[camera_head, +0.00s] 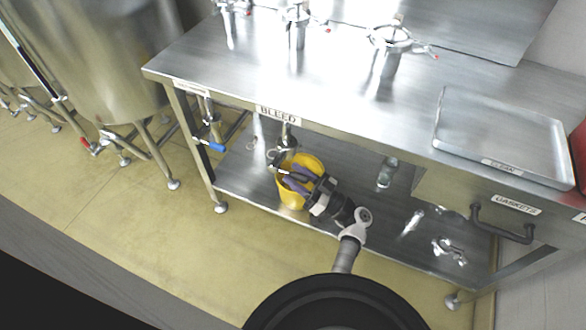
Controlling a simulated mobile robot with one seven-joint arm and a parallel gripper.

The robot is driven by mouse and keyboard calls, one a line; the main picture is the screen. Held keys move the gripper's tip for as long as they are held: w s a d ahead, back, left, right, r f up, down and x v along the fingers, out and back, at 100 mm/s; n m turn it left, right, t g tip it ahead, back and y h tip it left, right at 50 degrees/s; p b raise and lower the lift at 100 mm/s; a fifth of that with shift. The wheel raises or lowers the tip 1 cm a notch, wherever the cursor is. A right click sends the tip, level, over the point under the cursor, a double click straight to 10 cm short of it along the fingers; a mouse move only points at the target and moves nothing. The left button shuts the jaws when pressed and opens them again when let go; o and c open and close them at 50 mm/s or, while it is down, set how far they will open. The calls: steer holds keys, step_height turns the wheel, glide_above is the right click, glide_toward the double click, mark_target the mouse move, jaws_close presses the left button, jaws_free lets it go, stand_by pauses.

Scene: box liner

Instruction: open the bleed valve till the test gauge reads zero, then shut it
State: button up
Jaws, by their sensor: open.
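A label reading BLEED (278,114) is on the table's front edge. A short metal fitting (288,138) hangs below it; its handle cannot be made out behind my gripper. My gripper (283,175) is open below this fitting, in front of the yellow bucket. I cannot tell whether it touches anything. A blue-handled valve (215,147) hangs farther left, under another small label. No gauge reading is legible; a round metal fitting (390,38) stands on the tabletop, and I cannot tell whether it is the test gauge.
The yellow bucket (316,163) stands on the lower shelf (240,170). Loose metal fittings (448,250) lie on the shelf's right. A tray (505,125) labelled CLEAN lies on the tabletop, above a GASKETS drawer (450,190) with a black handle. Steel tanks (100,60) stand left.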

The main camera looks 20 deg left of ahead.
steer(key=shift+w+a+r, duration=0.1)
steer(key=shift+a+r, duration=0.15)
steer(key=shift+a, duration=0.45)
jaws_close()
